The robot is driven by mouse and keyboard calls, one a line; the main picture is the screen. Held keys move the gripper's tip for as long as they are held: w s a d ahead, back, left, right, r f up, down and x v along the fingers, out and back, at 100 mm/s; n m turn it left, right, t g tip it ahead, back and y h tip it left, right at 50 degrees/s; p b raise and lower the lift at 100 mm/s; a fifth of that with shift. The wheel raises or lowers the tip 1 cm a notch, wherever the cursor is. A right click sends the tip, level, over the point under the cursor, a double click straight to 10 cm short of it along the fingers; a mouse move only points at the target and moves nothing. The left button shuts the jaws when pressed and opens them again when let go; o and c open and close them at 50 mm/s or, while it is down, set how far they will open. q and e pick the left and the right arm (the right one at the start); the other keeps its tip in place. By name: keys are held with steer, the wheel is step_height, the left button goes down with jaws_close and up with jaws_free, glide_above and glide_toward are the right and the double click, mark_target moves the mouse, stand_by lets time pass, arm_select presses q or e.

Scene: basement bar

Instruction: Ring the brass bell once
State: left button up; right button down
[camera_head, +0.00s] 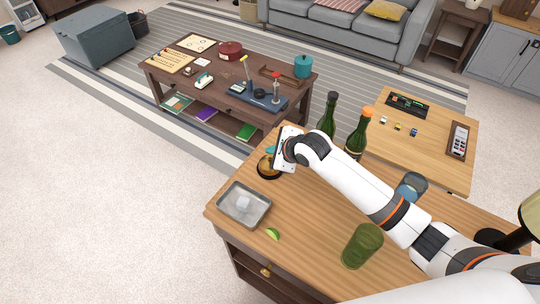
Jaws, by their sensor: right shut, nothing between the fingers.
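The brass bell (267,168) stands on a dark round base near the far left edge of the wooden counter (315,212). My right arm comes in from the right, and its gripper (273,151) is at the bell, over its upper right part. The white gripper body hides part of the bell. The gripper is shut with nothing held. I cannot tell whether its tips touch the bell. My left gripper is not in view.
A metal tray (245,222), a lime wedge (272,234), a green glass (362,246) and a blue glass (411,186) stand on the counter. Two bottles, one dark-capped (327,117) and one orange-capped (357,137), stand just right of the gripper. A low table (225,88) lies beyond.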

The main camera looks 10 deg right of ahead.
steer(key=shift+f, duration=0.1)
stand_by(0.7)
steer(key=shift+f, duration=0.25)
steer(key=shift+p, duration=0.3)
steer(key=shift+f, duration=0.5)
stand_by(0.3)
stand_by(0.4)
steer(key=shift+r+p, duration=0.85)
steer(key=shift+p, duration=0.35)
step_height(320, 180, up, 5)
steer(key=p, duration=0.6)
